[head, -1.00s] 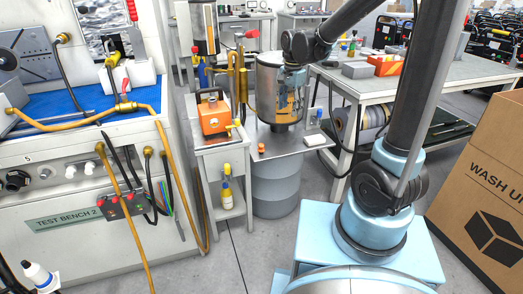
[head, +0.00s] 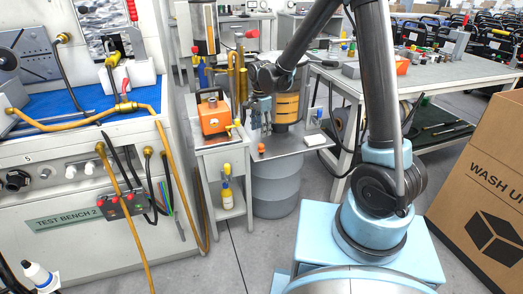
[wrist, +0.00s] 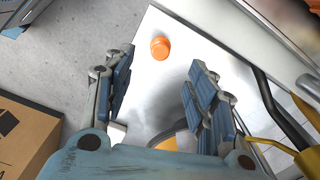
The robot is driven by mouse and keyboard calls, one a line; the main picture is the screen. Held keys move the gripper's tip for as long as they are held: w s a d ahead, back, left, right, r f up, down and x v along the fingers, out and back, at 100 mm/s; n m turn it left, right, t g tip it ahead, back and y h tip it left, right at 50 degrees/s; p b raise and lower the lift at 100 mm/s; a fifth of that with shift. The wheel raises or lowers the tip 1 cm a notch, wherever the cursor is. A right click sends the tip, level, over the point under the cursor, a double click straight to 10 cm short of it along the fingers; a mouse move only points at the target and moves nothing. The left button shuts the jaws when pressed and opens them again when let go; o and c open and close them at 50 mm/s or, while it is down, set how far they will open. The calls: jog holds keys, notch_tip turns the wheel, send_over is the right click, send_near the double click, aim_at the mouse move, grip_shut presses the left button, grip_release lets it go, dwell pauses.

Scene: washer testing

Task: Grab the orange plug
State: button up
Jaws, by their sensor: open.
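The small orange plug (head: 261,148) sits on the bare metal shelf (head: 285,146) near its left front edge. It also shows in the wrist view (wrist: 160,47), at the top, near the shelf's edge. My gripper (head: 259,120) is above the shelf and above the plug in the head view, pointing down. In the wrist view my gripper (wrist: 161,66) is open and empty, its blue-padded fingers spread wide. The plug appears beyond the fingertips, in line with the gap between them. It is not touched.
A metal cylinder (head: 288,105) stands on the shelf right behind my gripper. An orange toolbox (head: 214,116) is on the cart to the left, with yellow pipes and hoses beside it. A white object (head: 315,140) lies at the shelf's right end.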

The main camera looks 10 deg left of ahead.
aim_at(261, 144)
jog(key=shift+w+f, duration=0.2)
jog(key=shift+f, duration=5.25)
jog(key=shift+c, duration=0.5)
jog(key=c, duration=0.9)
